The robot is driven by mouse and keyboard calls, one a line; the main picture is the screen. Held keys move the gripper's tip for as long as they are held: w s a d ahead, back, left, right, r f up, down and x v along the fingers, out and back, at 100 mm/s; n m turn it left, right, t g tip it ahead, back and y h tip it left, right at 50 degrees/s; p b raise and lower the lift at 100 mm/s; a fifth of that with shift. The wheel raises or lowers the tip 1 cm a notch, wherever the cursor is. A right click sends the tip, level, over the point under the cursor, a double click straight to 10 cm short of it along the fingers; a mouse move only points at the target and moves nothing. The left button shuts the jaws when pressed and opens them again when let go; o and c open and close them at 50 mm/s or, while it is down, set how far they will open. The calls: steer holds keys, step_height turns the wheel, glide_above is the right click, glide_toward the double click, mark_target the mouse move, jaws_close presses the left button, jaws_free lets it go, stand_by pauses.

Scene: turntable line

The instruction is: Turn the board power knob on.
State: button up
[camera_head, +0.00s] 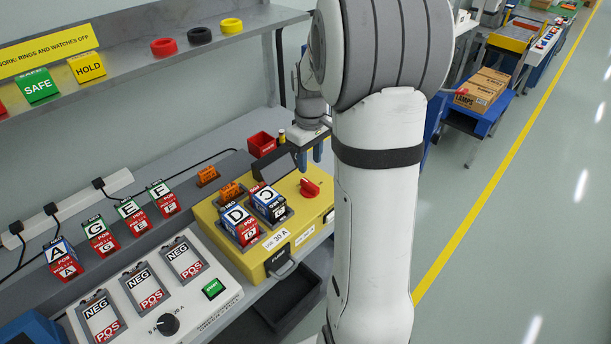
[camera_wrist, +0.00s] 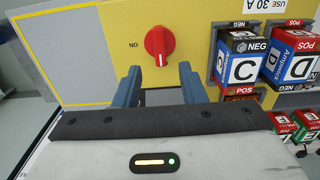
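The board is a yellow box (camera_head: 285,235) on the bench in the head view. Its red power knob (camera_head: 310,188) sits on the top face near the right side. In the wrist view the knob (camera_wrist: 159,45) is round with a raised bar standing nearly upright in the picture. A small label left of it looks like "NO". My gripper (camera_head: 310,158) is just behind the knob in the head view. In the wrist view its blue fingers (camera_wrist: 159,78) are spread, empty, and apart from the knob, which shows beyond the gap between them.
Blocks marked D (camera_head: 238,221) and C (camera_head: 269,203) sit in the board, left of the knob. A red bin (camera_head: 262,144) stands behind the board. A white charger panel (camera_head: 165,285) is at front left. My arm hides part of the right side.

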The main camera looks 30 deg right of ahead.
mark_target(310, 183)
step_height(310, 183, down, 8)
steer(key=shift+r, duration=0.15)
steer(key=shift+c, duration=0.4)
jaws_close()
